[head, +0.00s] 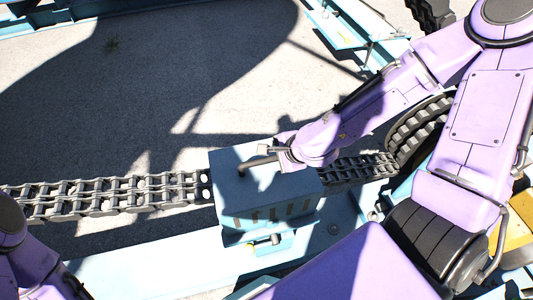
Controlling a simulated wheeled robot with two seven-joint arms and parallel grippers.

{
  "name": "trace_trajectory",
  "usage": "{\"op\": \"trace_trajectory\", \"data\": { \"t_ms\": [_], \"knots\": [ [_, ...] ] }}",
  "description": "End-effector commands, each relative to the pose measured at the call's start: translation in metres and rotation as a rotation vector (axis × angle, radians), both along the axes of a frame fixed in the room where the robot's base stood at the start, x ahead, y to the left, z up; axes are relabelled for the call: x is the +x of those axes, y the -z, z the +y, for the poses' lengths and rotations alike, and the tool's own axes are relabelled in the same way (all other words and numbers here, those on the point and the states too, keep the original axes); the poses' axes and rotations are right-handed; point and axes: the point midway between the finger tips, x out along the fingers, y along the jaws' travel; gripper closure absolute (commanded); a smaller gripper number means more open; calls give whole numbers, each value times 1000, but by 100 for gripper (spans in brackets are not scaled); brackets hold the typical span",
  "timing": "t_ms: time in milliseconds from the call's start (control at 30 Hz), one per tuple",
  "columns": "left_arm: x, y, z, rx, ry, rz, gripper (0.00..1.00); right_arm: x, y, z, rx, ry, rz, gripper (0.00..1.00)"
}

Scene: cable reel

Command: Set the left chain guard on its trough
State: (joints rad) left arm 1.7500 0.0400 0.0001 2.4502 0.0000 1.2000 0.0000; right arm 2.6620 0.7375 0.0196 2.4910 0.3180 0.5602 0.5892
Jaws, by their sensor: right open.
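A blue box-shaped chain guard (232,190) with a row of slots along its front face sits across the chain (120,195) in the lower middle of the head view. The chain goes in at the guard's left side and comes out at its right. My right gripper (258,164) is at the top of the guard, open, with its dark fingers over the top face. I cannot tell if they touch it. The trough under the guard is mostly hidden, so I cannot tell how the guard is seated. My left arm shows only at the bottom left corner; its gripper is out of view.
A light blue beam (140,278) runs along the front below the chain. A black toothed wheel (418,128) stands to the right, partly behind my right arm. Blue framework (345,25) stands at the back. Open concrete ground (90,100) lies behind the chain, under strong shadows.

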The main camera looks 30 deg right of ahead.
Motion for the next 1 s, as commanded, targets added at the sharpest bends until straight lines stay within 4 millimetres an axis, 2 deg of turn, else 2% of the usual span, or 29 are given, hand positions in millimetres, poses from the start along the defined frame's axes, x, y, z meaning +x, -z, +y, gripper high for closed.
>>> {"op": "trace_trajectory", "data": {
  "t_ms": [33,200,333,600,667,767,800,900,1000],
  "knots": [
    [0,-16,0,0,0,0,100,-4,-14,-1,3,1,2,47],
    [0,-44,0,0,0,0,100,-13,-25,-4,3,1,4,47],
    [0,-54,0,0,0,0,100,-17,-28,-5,2,3,3,47],
    [0,-53,0,0,0,0,100,-20,-22,-7,-12,-4,7,47],
    [0,-53,0,0,0,0,100,-28,-11,-12,-67,-28,32,47],
    [0,-53,0,0,0,0,100,-59,29,-32,-272,-145,120,47],
    [0,-53,0,0,0,0,100,-77,48,-42,-376,-222,166,47],
    [0,-53,0,0,0,0,100,-122,86,-59,-613,-461,261,47],
    [0,-53,0,0,0,0,100,-161,111,-64,-773,-700,319,47]
  ]
}}
